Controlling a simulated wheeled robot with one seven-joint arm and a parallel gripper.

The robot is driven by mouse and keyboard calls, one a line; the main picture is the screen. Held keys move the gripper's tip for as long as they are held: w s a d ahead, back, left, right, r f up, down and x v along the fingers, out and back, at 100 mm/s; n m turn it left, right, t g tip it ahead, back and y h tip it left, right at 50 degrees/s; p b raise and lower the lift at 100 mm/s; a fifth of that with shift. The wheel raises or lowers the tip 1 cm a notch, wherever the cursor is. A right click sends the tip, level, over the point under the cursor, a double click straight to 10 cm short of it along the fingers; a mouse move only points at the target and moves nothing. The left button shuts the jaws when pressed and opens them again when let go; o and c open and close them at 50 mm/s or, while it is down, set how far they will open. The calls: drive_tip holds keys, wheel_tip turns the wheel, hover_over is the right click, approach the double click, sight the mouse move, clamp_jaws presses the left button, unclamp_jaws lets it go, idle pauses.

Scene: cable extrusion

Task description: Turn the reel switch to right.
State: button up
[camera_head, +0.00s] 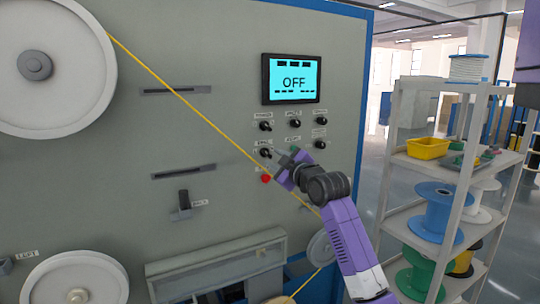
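A grey machine panel (180,130) carries several small black rotary knobs below a screen that reads OFF (292,80). The upper row holds a left knob (265,126), a middle knob (295,123) and a right knob (320,120). Below are a lower left knob (265,152) and a lower right knob (320,144). Their labels are too small to read, so I cannot tell which is the reel switch. My gripper (278,159) is at the panel, just right of the lower left knob. Its fingers are small and partly hidden; contact and opening are unclear.
A red button (266,179) lies just below my gripper. A yellow cable (190,98) runs diagonally from a large white reel (60,110) past the knobs. A black lever (183,203) sits lower left. A shelf with spools (440,205) stands at right.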

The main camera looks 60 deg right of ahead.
sight(268, 155)
drive_tip(key=shift+p+x, duration=0.3)
drive_tip(key=shift+x, duration=1.7)
clamp_jaws()
